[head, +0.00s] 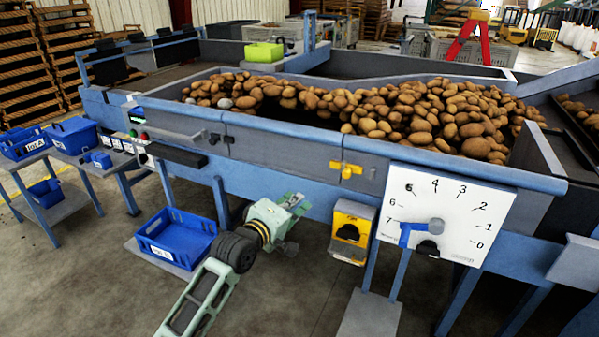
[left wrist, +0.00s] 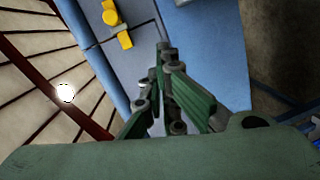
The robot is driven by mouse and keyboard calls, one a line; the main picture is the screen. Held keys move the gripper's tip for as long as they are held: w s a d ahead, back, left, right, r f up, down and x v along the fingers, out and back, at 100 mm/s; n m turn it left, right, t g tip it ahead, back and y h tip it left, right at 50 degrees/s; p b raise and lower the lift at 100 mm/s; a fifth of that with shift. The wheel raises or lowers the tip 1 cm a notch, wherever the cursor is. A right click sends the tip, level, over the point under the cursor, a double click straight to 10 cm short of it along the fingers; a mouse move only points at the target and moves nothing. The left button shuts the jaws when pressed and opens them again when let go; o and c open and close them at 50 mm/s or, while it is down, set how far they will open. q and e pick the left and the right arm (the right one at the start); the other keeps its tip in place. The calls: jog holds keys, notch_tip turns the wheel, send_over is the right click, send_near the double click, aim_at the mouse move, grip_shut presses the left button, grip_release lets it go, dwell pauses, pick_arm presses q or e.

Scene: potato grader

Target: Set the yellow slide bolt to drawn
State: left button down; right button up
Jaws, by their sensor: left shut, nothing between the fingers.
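The yellow slide bolt (head: 347,170) is on the grey side panel of the potato grader, just right of a panel seam. It has a yellow bar with a dark part on it; whether it is drawn cannot be told. In the left wrist view the bolt (left wrist: 122,38) shows at the top, beyond the fingers. My left gripper (head: 298,203) is below and left of the bolt, apart from it. Its green fingers also show in the left wrist view (left wrist: 163,50), closed together and empty. My right gripper is not in view.
A black latch (head: 220,138) is on the panel to the left. A blue crate (head: 172,238) sits low at left.

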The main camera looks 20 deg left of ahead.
pick_arm(q)
notch_tip(320, 180, up, 6)
jog(key=s+a+n+t, duration=0.1)
jog(key=w+d+p, duration=0.1)
jog(key=w+d, duration=0.4)
jog(key=w, duration=0.5)
jog(key=shift+w+f, duration=0.25)
jog(key=shift+f, duration=0.15)
jog(key=shift+d, duration=0.1)
